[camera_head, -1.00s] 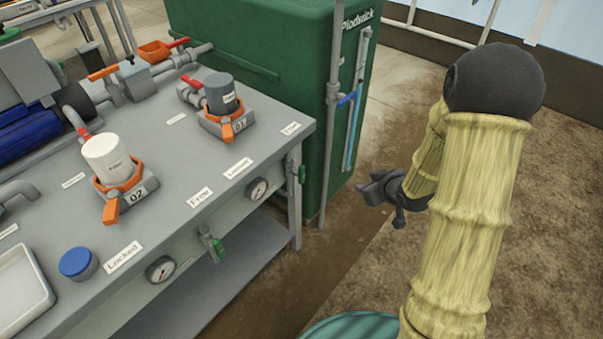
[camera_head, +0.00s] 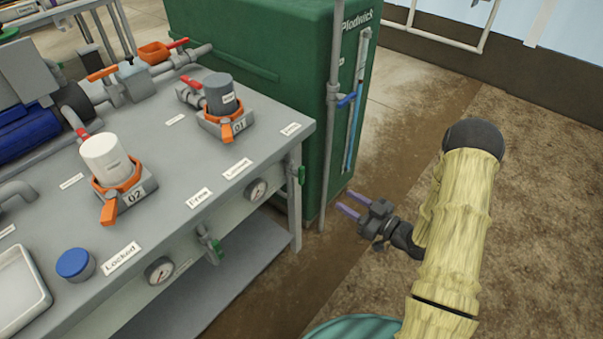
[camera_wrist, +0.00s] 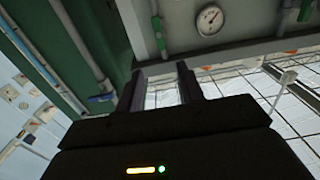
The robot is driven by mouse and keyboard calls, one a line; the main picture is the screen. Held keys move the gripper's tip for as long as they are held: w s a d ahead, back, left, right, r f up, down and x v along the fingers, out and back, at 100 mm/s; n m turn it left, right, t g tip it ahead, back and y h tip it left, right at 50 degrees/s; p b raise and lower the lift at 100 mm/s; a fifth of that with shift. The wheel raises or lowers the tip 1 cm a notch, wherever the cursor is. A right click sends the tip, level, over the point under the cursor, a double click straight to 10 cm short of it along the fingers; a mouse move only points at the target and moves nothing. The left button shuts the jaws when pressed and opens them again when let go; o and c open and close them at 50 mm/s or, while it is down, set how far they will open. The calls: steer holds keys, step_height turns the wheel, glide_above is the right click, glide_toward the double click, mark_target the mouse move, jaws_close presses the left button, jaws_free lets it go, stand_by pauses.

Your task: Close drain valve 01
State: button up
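The filter station marked 01 (camera_head: 228,122) stands on the grey skid bench, with a grey canister in an orange collar. Below it, at the bench's right front corner, a small valve with a green handle (camera_head: 301,174) sits beside a round gauge (camera_head: 258,189). The handle hangs roughly vertical; no number on this valve is readable. The green handle (camera_wrist: 158,32) and gauge (camera_wrist: 209,20) also show at the top of the wrist view. My gripper (camera_head: 347,205) is open and empty, right of the valve and apart from it. It also shows in the wrist view (camera_wrist: 163,82).
A second green-handled valve (camera_head: 216,246) and gauge (camera_head: 160,270) are further left, below station 02 (camera_head: 122,190). A green tank (camera_head: 250,50) and grey upright pipe (camera_head: 331,120) stand behind the corner. The floor to the right is free.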

mark_target(303, 174)
steer(key=b+x, duration=0.1)
steer(key=x, duration=1.6)
steer(key=shift+w+a+r+b, duration=0.1)
steer(key=shift+w+a+b, duration=0.1)
steer(key=shift+b, duration=0.15)
jaws_close()
